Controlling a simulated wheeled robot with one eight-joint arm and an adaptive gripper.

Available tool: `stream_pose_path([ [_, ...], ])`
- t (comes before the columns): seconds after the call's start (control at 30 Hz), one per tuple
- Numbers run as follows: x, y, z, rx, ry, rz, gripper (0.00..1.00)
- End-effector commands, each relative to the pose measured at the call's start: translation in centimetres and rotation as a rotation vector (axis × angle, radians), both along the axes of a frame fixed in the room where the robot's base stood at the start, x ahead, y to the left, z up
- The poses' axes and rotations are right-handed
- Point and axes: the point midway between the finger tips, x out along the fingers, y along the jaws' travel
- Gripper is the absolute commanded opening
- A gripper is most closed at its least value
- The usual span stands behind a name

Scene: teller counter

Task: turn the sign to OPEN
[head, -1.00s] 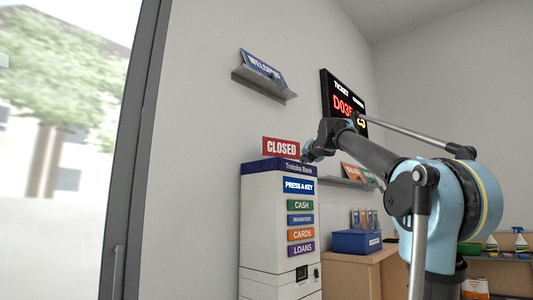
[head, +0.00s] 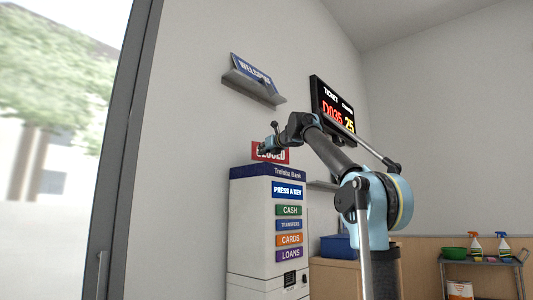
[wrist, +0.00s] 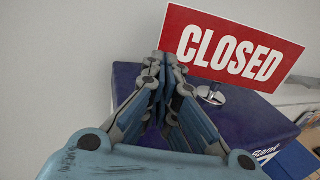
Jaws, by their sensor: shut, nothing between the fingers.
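The red sign (head: 284,153) reads CLOSED and stands on top of the ticket machine (head: 268,230). In the wrist view the sign (wrist: 232,50) faces me, tilted in the picture, on a small round metal foot (wrist: 211,95) on the machine's dark blue top (wrist: 225,122). My gripper (head: 266,153) is in front of the sign in the head view and covers part of its lettering. In the wrist view my gripper (wrist: 163,62) is shut and empty, its fingertips at the sign's left edge. I cannot tell whether they touch it.
A WELCOME sign on a wall shelf (head: 252,85) is above and left. A ticket display (head: 333,108) hangs on the wall to the right, behind my arm. A blue box (head: 338,246) sits on a wooden counter. A glass door frame (head: 127,150) stands at left.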

Motion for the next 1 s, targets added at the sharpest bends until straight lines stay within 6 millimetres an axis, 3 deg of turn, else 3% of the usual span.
stream_pose_path([
  [0.5,5.0,3.3,0.0,0.001,0.001,0.000,0.00],
  [1.0,5.7,3.8,0.0,0.001,0.001,-0.001,0.00],
])
